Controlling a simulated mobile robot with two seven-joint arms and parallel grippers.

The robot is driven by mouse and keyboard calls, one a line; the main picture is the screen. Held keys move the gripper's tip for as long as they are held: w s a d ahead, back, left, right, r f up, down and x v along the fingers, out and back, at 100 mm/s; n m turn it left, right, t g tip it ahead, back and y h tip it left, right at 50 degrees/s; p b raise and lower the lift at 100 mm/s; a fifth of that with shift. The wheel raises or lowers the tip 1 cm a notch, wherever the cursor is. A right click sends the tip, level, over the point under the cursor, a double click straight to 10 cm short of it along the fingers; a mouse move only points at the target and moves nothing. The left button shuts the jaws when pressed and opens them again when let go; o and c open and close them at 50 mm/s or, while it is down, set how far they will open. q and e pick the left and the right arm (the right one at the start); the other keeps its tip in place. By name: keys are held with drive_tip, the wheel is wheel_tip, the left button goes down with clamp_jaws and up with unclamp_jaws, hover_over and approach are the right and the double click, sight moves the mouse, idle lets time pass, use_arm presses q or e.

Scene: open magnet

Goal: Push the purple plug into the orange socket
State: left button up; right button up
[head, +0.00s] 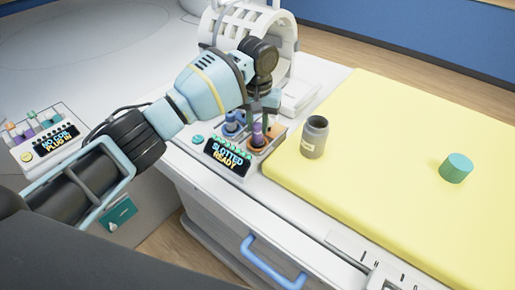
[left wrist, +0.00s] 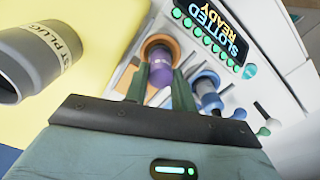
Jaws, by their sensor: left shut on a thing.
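The purple plug (head: 257,134) stands at the orange socket (head: 258,148) on the white control box. In the left wrist view, the plug (left wrist: 161,78) lines up with the orange socket (left wrist: 152,44), its far end at the ring. How deep it sits I cannot tell. My left gripper (head: 263,112) comes down over the plug from above. In the left wrist view, its fingers (left wrist: 160,80) are on both sides of the plug and shut on it. The box's screen (head: 227,153) reads "SLOTTED READY". My right gripper is not in view.
A blue plug and socket (left wrist: 208,92) stand right beside the left gripper's fingers. A grey jar (head: 314,137) stands close by on the yellow pad (head: 400,130), with a teal cylinder (head: 456,168) farther right. A white ring-shaped machine (head: 282,35) stands behind.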

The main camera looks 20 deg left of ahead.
use_arm(q)
drive_tip(key=shift+f, duration=0.15)
drive_tip(key=o, duration=1.1)
wheel_tip(320, 180, up, 7)
drive_tip(key=shift+f, duration=0.15)
drive_tip(key=shift+r, duration=0.55)
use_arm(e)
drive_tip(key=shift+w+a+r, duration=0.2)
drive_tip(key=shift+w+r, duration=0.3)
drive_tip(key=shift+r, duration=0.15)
use_arm(q)
drive_tip(key=shift+s, duration=0.1)
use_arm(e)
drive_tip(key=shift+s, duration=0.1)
